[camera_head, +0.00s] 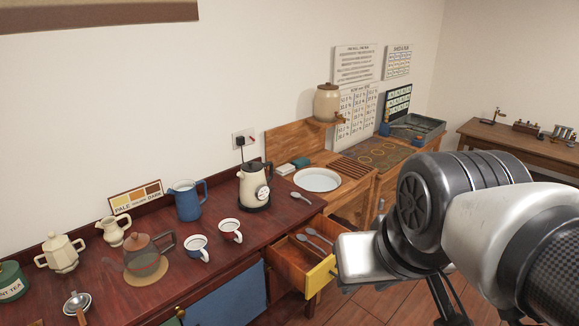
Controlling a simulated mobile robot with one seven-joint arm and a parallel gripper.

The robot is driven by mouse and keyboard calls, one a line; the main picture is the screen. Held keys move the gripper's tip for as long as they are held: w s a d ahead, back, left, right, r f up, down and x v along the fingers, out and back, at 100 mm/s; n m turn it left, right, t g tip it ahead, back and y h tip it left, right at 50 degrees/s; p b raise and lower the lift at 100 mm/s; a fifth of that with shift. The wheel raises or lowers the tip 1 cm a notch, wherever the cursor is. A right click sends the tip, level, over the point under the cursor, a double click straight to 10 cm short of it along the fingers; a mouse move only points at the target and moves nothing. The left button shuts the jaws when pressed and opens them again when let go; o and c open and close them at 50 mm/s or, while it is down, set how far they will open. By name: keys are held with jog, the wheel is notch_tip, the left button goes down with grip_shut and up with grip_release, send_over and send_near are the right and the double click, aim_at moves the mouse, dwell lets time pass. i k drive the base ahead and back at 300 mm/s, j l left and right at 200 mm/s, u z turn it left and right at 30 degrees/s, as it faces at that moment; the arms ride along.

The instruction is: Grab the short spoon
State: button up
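Two grey spoons lie in the open wooden drawer (290,262) below the dark red counter: one nearer spoon (312,245) and one farther spoon (318,236). A third spoon (300,197) lies on the counter near its right end, right of the kettle. I cannot tell for sure which is the short spoon. My gripper (362,258) is at the right, a pale metal block just right of the drawer's yellow front (320,276). Its fingertips cannot be made out, and no spoon is seen in it.
A cream kettle (253,186) on a black base, a blue jug (187,201), two cups (230,231) and a glass teapot (142,256) stand on the counter (195,277). A wooden washstand with a white basin (317,180) stands behind the drawer. Bare floor lies below.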

aim_at(296, 194)
jog(key=k, duration=0.35)
jog(key=k+u, duration=0.15)
jog(key=k, duration=0.3)
jog(key=k+j+u, duration=0.2)
jog(key=k, duration=0.25)
jog(key=u, duration=1.75)
jog(key=l+u, duration=0.2)
jog(key=l, duration=0.3)
jog(key=k+l+u, duration=0.15)
jog(key=l, duration=0.35)
jog(key=k+l, duration=0.1)
jog(key=l, duration=2.15)
jog(key=k+l, duration=0.15)
jog(key=l, duration=0.95)
